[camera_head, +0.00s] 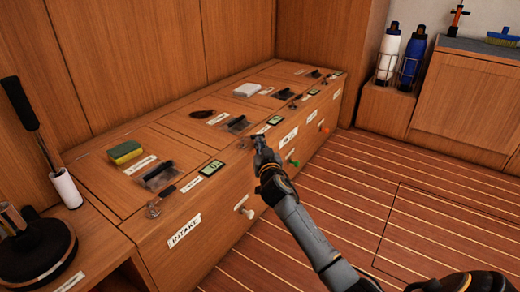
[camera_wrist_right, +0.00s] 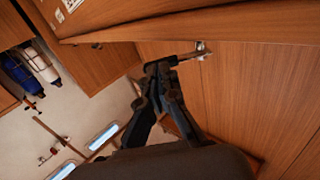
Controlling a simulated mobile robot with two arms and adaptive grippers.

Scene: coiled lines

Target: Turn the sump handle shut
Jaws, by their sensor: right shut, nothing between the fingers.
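No label reading "sump" is legible, so I cannot tell which handle is the sump one. My right gripper (camera_head: 262,142) is shut and empty at the bench's front edge, near the middle station. In the right wrist view the gripper (camera_wrist_right: 157,70) has its fingertips beside the end of a dark lever handle (camera_wrist_right: 180,60) on a metal fitting (camera_wrist_right: 202,50). I cannot tell whether they touch. A similar dark lever (camera_head: 166,192) on a metal fitting (camera_head: 153,210) stands at the near station, above a label reading INTAKE (camera_head: 184,231). My left gripper is out of view.
A green-yellow sponge (camera_head: 125,152) and a white block (camera_head: 247,89) lie on the bench top. Small displays (camera_head: 211,168) sit near its edge. White (camera_head: 247,211), green (camera_head: 294,163) and orange (camera_head: 325,130) knobs stick out in front. The striped floor (camera_head: 420,190) is clear.

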